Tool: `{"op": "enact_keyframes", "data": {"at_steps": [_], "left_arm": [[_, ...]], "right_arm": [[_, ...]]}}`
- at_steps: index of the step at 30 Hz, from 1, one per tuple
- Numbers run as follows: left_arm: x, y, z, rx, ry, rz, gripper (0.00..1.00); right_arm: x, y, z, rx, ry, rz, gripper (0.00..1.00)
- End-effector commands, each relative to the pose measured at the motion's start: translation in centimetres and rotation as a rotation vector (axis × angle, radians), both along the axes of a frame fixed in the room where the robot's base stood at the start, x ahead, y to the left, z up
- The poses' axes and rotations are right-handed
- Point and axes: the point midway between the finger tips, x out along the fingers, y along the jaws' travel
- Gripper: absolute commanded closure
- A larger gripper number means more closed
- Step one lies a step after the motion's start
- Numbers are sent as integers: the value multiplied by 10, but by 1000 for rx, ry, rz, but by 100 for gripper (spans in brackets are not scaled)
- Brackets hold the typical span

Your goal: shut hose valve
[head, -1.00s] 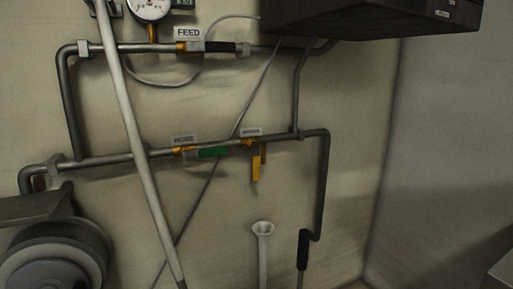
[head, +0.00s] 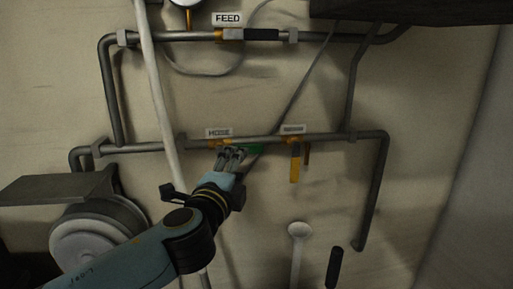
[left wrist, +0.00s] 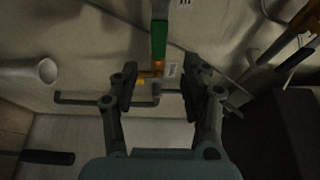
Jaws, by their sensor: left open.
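The hose valve sits under the HOSE label (head: 219,133) on the lower pipe. Its green handle (head: 253,149) lies along the pipe, pointing right; its left part is hidden behind my gripper. In the left wrist view the green handle (left wrist: 160,40) shows at top centre, beyond the fingers. My left gripper (head: 231,153) is open, its fingertips in front of the handle's left part; I cannot tell if they touch it. In the left wrist view its fingers (left wrist: 158,85) stand apart with nothing between them. My right gripper is not in view.
A neighbouring valve's yellow handle (head: 295,164) hangs down to the right. The FEED valve's dark handle (head: 262,34) lies along the upper pipe. A pale slanting pole (head: 162,95) crosses the pipes at left. A white funnel (head: 299,230) stands below. A reel (head: 96,240) sits lower left.

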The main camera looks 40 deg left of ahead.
Motion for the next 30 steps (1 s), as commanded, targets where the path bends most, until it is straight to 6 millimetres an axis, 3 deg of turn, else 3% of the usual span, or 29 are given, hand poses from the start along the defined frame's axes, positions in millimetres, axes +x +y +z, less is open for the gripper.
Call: {"op": "enact_keyframes", "data": {"at_steps": [6,13,25,30], "left_arm": [[40,22,2,2,-2,1,54],[71,39,0,0,0,1,54],[80,44,-1,-2,1,0,54],[80,44,-1,-2,1,0,73]], "right_arm": [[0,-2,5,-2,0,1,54],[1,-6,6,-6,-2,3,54],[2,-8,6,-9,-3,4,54],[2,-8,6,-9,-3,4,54]]}}
